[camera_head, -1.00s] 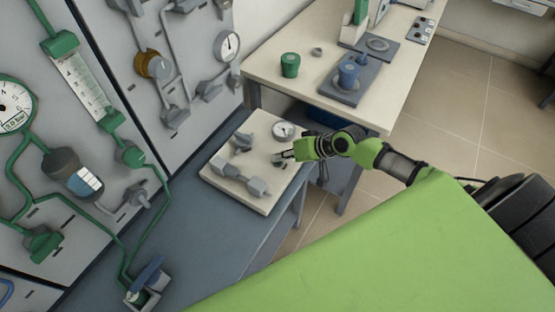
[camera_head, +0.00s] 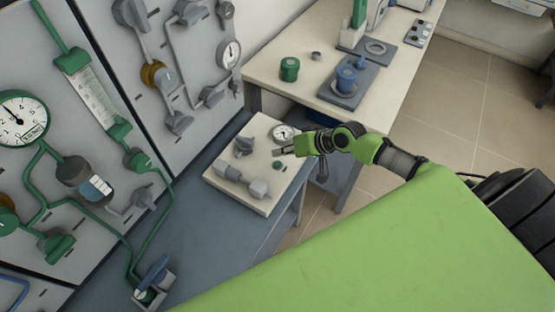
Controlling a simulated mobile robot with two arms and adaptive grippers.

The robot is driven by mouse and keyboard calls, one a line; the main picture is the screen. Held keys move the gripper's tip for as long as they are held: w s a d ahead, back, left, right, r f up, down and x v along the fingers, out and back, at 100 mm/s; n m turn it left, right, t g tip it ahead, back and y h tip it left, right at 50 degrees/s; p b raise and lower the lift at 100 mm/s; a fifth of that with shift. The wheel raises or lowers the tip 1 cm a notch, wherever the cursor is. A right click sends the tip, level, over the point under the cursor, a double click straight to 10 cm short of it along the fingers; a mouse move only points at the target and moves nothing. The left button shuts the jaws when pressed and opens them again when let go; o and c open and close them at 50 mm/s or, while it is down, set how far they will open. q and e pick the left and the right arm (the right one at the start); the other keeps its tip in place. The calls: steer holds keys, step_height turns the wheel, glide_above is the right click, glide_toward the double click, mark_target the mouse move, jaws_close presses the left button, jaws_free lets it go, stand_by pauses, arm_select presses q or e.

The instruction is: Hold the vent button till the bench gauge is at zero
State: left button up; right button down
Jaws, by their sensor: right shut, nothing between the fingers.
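The bench gauge (camera_head: 284,133) is a small round white dial on the cream board (camera_head: 236,205) on the blue-grey bench. Its needle is too small to read. A small green button (camera_head: 277,165) sits on the board in front of the gauge; I take it to be the vent button. My right gripper (camera_head: 283,151) is shut and empty, its tips between the gauge and the button in the picture. The button shows clear of the fingers. My left gripper is not in view.
Grey valve fittings (camera_head: 240,181) and a grey knob (camera_head: 244,147) stand on the board left of the button. A panel with green pipes and a large gauge (camera_head: 20,118) is at left. A table (camera_head: 290,95) with a green pot (camera_head: 289,69) stands behind.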

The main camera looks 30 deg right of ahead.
step_height(320, 180, up, 3)
steer(key=shift+f+p, duration=0.15)
steer(key=shift+p, duration=0.8)
steer(key=shift+f, duration=0.1)
